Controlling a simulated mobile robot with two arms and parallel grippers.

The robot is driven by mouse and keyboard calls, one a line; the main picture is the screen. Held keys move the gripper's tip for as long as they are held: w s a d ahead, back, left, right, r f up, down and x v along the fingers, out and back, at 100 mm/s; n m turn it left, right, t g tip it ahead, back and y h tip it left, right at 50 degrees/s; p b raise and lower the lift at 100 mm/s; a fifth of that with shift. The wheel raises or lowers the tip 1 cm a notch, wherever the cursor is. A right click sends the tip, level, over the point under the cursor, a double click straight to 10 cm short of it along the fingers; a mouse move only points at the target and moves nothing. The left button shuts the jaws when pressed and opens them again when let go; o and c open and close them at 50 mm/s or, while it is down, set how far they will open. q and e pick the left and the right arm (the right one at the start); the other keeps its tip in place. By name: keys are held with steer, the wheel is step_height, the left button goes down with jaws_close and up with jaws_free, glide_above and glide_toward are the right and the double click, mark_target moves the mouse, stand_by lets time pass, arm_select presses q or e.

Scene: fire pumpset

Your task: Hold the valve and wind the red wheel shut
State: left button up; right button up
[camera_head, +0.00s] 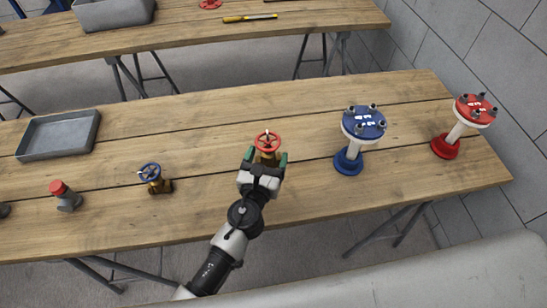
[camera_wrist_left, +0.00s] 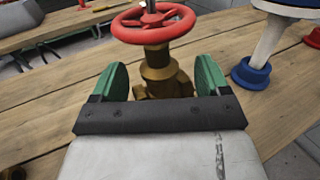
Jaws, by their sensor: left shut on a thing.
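A brass valve with a red wheel (camera_head: 267,141) stands upright on the near wooden table in the head view. In the left wrist view the red wheel (camera_wrist_left: 153,23) is on top and the brass body (camera_wrist_left: 158,73) is below it. My left gripper (camera_head: 265,158) reaches in from the near side, low at the body. Its green fingers (camera_wrist_left: 161,85) are on either side of the brass body and shut on it, below the wheel. The gripper's own front edge hides the valve's base. My right gripper is not in view.
A brass valve with a blue wheel (camera_head: 151,173) and a grey piece with a red cap (camera_head: 66,195) stand to the left. A blue stand (camera_head: 348,163) and a red stand (camera_head: 446,147) are to the right. A grey tray (camera_head: 30,150) lies at the left end.

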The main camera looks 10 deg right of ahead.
arm_select(q)
steer(key=w+a, duration=0.4)
steer(key=a, duration=0.2)
steer(key=shift+a, duration=0.2)
stand_by(0.6)
stand_by(0.4)
steer(key=shift+s+f+b, duration=0.1)
steer(key=shift+f+b, duration=5.1)
steer(key=shift+f, duration=0.2)
steer(key=shift+r, duration=0.1)
